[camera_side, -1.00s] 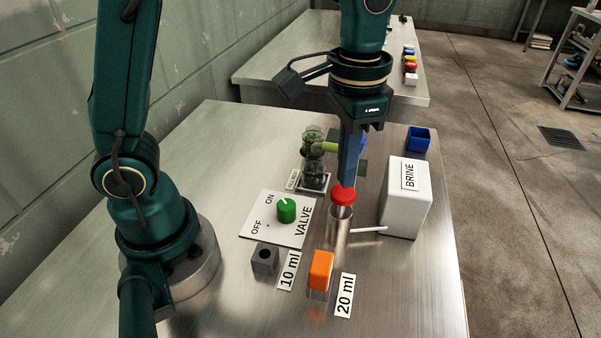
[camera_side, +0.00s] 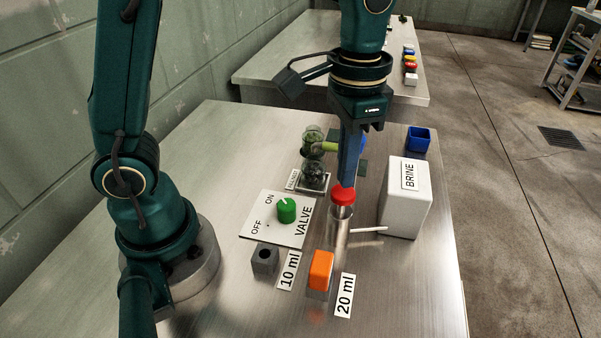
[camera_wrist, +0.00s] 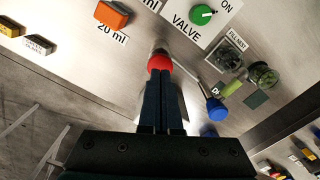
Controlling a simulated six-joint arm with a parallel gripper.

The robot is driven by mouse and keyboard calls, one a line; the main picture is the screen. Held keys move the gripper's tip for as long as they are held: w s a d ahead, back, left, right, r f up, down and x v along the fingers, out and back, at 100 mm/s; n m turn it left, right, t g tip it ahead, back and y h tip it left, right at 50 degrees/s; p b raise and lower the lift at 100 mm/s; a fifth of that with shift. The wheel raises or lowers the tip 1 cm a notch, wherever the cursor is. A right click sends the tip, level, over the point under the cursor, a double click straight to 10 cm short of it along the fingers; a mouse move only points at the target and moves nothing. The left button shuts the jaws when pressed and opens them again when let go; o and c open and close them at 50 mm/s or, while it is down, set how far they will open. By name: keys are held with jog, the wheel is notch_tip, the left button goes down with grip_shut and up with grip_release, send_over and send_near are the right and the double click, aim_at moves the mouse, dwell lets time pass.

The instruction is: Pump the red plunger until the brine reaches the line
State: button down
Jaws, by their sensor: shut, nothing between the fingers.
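The red plunger (camera_side: 343,195) tops a clear cylinder (camera_side: 338,232) on the steel table. My gripper (camera_side: 346,183) is shut and empty, pointing down, its fingertips at the top of the red knob. In the wrist view the shut fingers (camera_wrist: 161,77) end at the red knob (camera_wrist: 160,61). A white box marked BRINE (camera_side: 405,200) stands to the right of the cylinder. A glass jar (camera_side: 314,176) stands behind, by a small label, with dark green contents. The brine level and the line cannot be made out.
A green valve knob (camera_side: 287,209) sits on a white ON/OFF plate. An orange block (camera_side: 320,270) stands by the 20 ml label, and a grey block (camera_side: 265,259) by the 10 ml label. The table's front left is clear.

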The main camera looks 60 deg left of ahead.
aim_at(344, 191)
jog(key=shift+f, duration=0.2)
jog(key=shift+f, duration=1.6)
jog(key=shift+r, duration=1.8)
jog(key=shift+r, duration=0.1)
jog(key=shift+r, duration=2.45)
